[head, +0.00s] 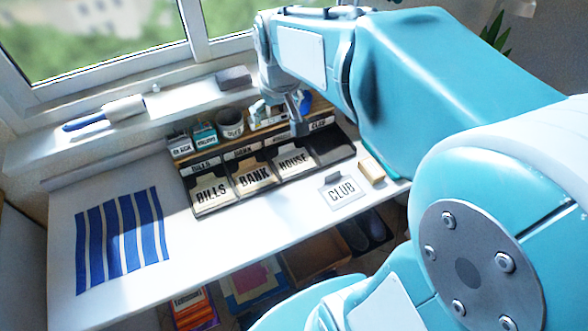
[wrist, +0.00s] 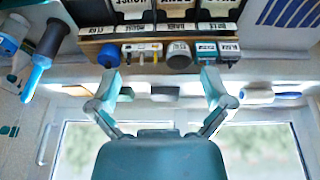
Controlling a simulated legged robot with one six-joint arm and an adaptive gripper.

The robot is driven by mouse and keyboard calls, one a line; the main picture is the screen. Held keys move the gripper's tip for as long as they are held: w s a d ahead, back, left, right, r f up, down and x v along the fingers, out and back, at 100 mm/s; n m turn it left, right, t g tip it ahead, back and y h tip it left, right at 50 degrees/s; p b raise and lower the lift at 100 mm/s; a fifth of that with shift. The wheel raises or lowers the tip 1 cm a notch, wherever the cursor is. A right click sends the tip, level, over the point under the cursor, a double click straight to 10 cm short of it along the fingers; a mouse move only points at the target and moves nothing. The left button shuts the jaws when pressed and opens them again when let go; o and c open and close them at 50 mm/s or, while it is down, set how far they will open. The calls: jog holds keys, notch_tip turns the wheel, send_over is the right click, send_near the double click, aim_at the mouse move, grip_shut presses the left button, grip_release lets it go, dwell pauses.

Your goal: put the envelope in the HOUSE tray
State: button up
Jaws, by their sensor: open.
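The HOUSE tray (head: 294,161) is third from the left in the row of dark trays on the desk, in the head view. A pale flat piece marked CLUB (head: 342,191) lies on the desk in front of the trays; I cannot tell whether it is the envelope. A small tan block (head: 371,170) lies beside it. My gripper (head: 298,112) is above the back of the tray rack. In the wrist view my gripper (wrist: 160,84) is open, with nothing between its fingers.
The BILLS tray (head: 211,196) and BANK tray (head: 254,177) stand left of HOUSE; a dark tray (head: 331,147) stands right. A wooden shelf (head: 243,145) with cups and small boxes runs behind. A blue-striped mat (head: 122,238) lies at left. The desk's middle is clear.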

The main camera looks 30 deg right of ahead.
jog(key=s+a+t, duration=0.2)
jog(key=s+a, duration=0.1)
jog(key=s, duration=1.2)
jog(key=shift+s+a+r, duration=0.25)
jog(key=shift+a+r, duration=0.1)
